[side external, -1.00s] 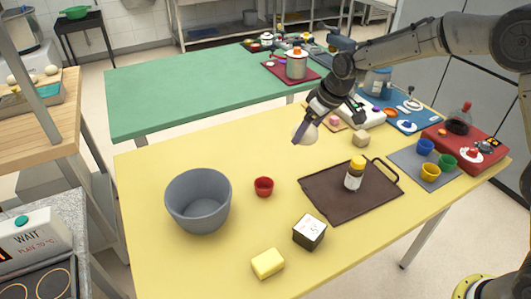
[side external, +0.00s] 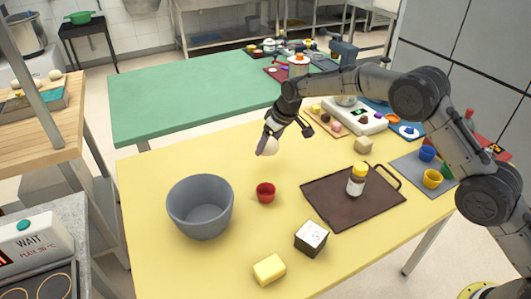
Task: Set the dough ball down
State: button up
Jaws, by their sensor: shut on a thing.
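The dough ball (side external: 271,146) is pale and round, and part of it is hidden by the fingers. My gripper (side external: 266,145) is shut on it and holds it in the air over the yellow table (side external: 200,154), beyond the red cup. The grey bowl (side external: 200,206) stands at the left of the table and looks empty. The small red cup (side external: 265,192) stands just right of the bowl.
A dark brown tray (side external: 335,212) holds a yellow-capped jar (side external: 356,180). A dark box with a white top (side external: 311,237) and a yellow block (side external: 269,269) lie near the front. The table's left rear is clear.

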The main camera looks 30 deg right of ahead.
aim_at(266, 162)
jog(key=shift+w+a+f, duration=0.15)
jog(key=shift+w+f, duration=0.5)
jog(key=shift+f, duration=1.7)
jog(key=shift+f, duration=0.1)
jog(key=o, duration=1.2)
jog(key=shift+c, duration=0.2)
